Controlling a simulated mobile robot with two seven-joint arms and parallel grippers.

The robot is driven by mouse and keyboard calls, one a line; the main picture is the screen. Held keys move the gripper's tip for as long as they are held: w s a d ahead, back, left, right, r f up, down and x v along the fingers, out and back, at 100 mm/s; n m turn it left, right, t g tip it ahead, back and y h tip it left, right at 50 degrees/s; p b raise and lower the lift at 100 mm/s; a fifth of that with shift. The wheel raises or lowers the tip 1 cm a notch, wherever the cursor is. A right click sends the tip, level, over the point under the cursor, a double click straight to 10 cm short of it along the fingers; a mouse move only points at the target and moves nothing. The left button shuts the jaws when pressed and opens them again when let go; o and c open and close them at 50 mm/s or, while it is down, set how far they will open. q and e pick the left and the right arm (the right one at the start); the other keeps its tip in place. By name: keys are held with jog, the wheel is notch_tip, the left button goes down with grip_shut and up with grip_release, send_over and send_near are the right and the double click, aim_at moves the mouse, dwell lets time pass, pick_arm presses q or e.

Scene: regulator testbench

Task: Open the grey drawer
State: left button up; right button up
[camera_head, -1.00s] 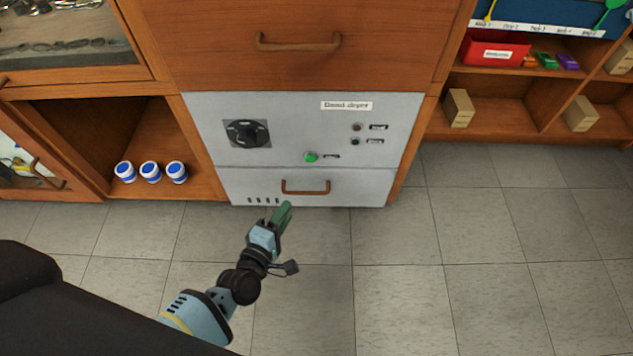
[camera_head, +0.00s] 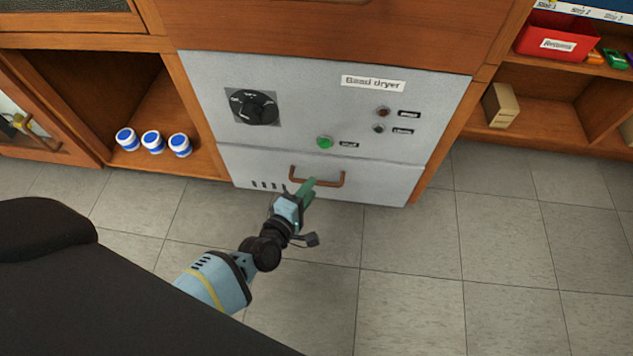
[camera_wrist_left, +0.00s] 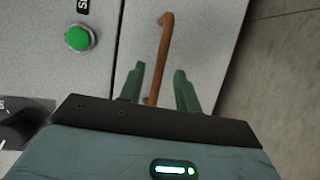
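The grey drawer (camera_head: 370,187) is the lowest panel of the grey bead dryer front, below the green button. It looks shut, flush with the panel above. Its brown bar handle (camera_head: 328,184) runs across the drawer in the head view. In the left wrist view the handle (camera_wrist_left: 164,50) runs nearly upright. My left gripper (camera_head: 307,187) is at the left part of the handle. In the left wrist view its green fingers (camera_wrist_left: 157,88) are spread apart, with the handle's lower end between them. Contact with the handle cannot be told. My right gripper is not in view.
The dryer panel (camera_head: 300,100) has a black dial (camera_head: 253,107) and a green button (camera_head: 325,142). An open shelf at left holds three white-and-blue jars (camera_head: 152,141). Shelves at right hold a red bin (camera_head: 556,42) and a cardboard box (camera_head: 501,105). The tiled floor (camera_head: 410,260) is clear.

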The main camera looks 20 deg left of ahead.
pick_arm(q)
jog(key=shift+b+x, duration=0.75)
jog(key=shift+x, duration=1.25)
jog(key=shift+c, duration=0.2)
grip_shut()
